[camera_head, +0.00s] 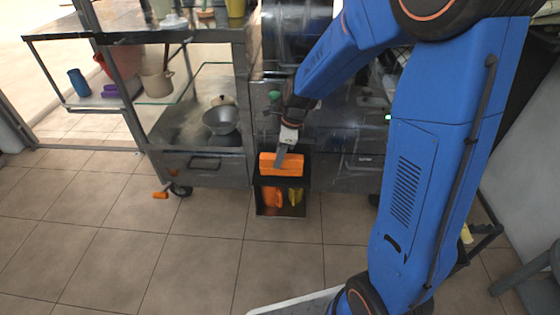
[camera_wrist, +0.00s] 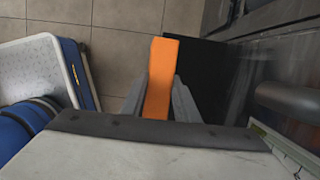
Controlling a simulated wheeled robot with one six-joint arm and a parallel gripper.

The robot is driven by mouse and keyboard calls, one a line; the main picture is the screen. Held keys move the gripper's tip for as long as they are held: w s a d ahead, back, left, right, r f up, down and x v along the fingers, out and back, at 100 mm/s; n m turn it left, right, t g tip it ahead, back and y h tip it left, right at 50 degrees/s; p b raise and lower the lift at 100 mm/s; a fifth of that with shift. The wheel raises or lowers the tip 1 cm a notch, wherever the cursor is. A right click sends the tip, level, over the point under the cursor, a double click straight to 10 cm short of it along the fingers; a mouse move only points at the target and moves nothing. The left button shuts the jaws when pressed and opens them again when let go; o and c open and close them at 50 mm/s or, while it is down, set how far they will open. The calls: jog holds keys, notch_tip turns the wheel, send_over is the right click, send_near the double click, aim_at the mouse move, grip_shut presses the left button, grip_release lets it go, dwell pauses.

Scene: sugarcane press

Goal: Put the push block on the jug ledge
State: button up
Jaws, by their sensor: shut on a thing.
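The orange push block (camera_head: 270,163) is held in my gripper (camera_head: 282,158) in the head view, in front of the press. In the wrist view the push block (camera_wrist: 161,75) stands between the two grey fingers of my gripper (camera_wrist: 160,98), which are shut on it. Below and behind the block is a dark ledge (camera_head: 265,208) that juts from the front of the press. It also shows as a dark surface in the wrist view (camera_wrist: 199,65). The block appears above the ledge; I cannot tell whether they touch. An orange and a yellow shape show on the ledge's shiny face.
A metal cart (camera_head: 200,160) with a steel bowl (camera_head: 220,120) and pot (camera_head: 157,82) stands left of the press. An orange caster lever (camera_head: 161,195) sticks out low. The tiled floor (camera_head: 120,240) in front is clear.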

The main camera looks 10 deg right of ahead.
jog(key=shift+w+d+f, duration=0.25)
jog(key=shift+w+f, duration=0.5)
jog(key=shift+f, duration=0.3)
jog(key=shift+w+d+f, duration=0.25)
jog(key=shift+w+f, duration=0.55)
jog(key=shift+f, duration=0.2)
jog(key=shift+w+d+f, duration=0.25)
jog(key=shift+w+f, duration=0.5)
jog(key=shift+f, duration=0.3)
jog(key=shift+w+f, duration=0.25)
jog(key=shift+f, duration=0.15)
jog(key=shift+f, duration=0.15)
jog(key=o, duration=1.1)
